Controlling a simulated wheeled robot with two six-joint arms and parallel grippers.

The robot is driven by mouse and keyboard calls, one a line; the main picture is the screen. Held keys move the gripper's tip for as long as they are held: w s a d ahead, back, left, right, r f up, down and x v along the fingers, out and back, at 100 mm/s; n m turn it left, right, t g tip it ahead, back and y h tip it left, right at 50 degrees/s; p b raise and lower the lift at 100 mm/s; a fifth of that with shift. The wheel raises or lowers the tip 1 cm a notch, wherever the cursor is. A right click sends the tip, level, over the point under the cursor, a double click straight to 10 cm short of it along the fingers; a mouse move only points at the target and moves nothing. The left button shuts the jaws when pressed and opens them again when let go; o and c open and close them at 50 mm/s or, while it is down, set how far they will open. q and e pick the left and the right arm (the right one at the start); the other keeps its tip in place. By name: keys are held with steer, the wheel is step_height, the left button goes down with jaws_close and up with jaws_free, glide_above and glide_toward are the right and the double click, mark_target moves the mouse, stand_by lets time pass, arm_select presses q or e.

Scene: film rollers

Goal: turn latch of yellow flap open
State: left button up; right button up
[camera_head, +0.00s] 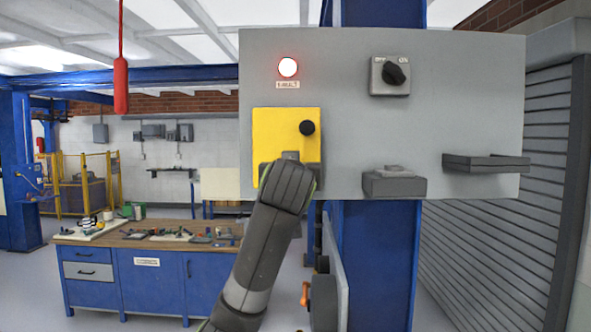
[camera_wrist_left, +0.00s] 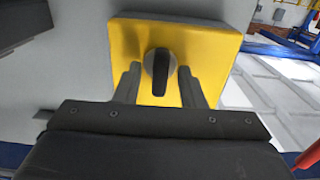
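The yellow flap (camera_head: 264,125) is mounted on the left part of a grey panel. Its latch, a black knob (camera_head: 307,128), sits at the flap's upper right. In the left wrist view, the flap (camera_wrist_left: 215,52) fills the middle, and the latch (camera_wrist_left: 160,72) shows as a dark elongated handle on a round grey base, lengthwise between my fingers. My left gripper (camera_head: 290,156) is in front of the flap's lower part, just below the knob, and hides part of it. In the wrist view its fingers (camera_wrist_left: 159,85) are open, with gaps on both sides of the latch. My right gripper is not in view.
The grey panel (camera_head: 455,100) carries a lit lamp (camera_head: 288,67), a black rotary switch (camera_head: 392,74), a small grey box (camera_head: 394,183) and a shelf (camera_head: 486,163). A blue column (camera_head: 375,265) stands below. A red pendant (camera_head: 121,85) hangs left; a workbench (camera_head: 150,240) stands behind.

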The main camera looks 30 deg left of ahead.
arm_select(q)
steer(key=shift+s+d+r, duration=0.1)
steer(key=shift+s+r, duration=0.05)
steer(key=shift+r, duration=0.05)
jaws_close()
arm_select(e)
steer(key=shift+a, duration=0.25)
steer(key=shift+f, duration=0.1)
